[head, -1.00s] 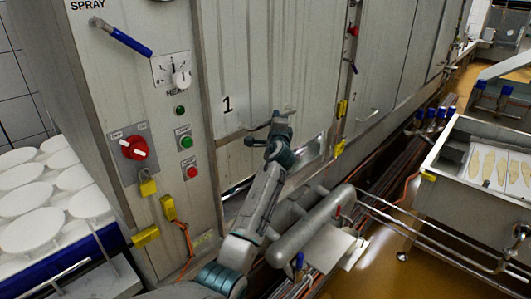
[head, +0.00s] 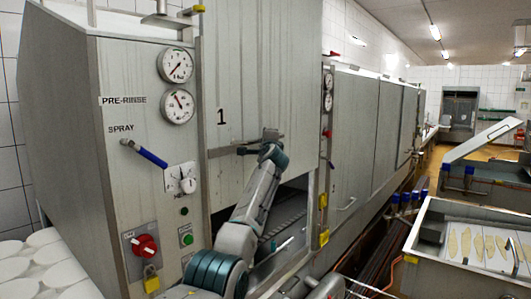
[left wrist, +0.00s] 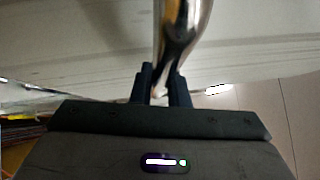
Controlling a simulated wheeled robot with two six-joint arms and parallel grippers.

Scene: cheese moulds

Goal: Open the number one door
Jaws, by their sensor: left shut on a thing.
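The number one door (head: 255,75) is a tall grey metal panel marked "1" in the head view. It is raised, with a dark opening (head: 288,212) below its lower edge. My left gripper (head: 258,148) is at the door's handle, low on the panel. In the left wrist view, the shiny metal handle (left wrist: 180,30) runs down between the dark fingers of my left gripper (left wrist: 163,82), which are shut on it. My left arm hides part of the opening. My right gripper is not in view.
A control panel with gauges (head: 177,66), a blue-handled spray lever (head: 150,156) and a red switch (head: 145,246) is left of the door. White round moulds (head: 30,268) lie lower left. A metal basin (head: 425,228) stands at right.

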